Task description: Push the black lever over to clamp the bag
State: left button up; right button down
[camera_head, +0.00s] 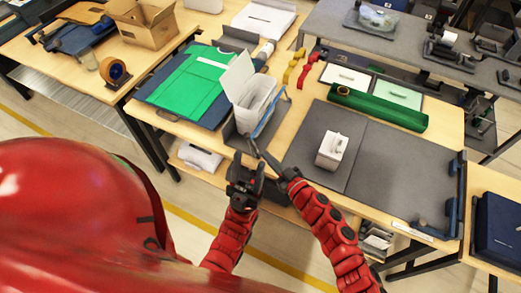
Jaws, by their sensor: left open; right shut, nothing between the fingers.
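A whitish open bag (250,99) stands upright in a grey holder at the front of the table, with a white flap raised behind it. A blue strip (265,120) runs along its right side. My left gripper (241,163) is open and empty, just in front of the holder at the table's front edge. My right gripper (256,147) is shut and empty, reaching in from the right to the front right corner of the holder. The black lever cannot be told apart from the dark gripper parts there, so its position and any contact are unclear.
A green garment (190,83) lies on a dark board left of the bag. A grey mat (385,165) with a small white box (332,146) lies to the right.

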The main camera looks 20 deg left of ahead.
jog(key=b+v, duration=0.1)
jog(key=v, duration=0.4)
jog(key=shift+s+d, duration=0.1)
dwell(0.3)
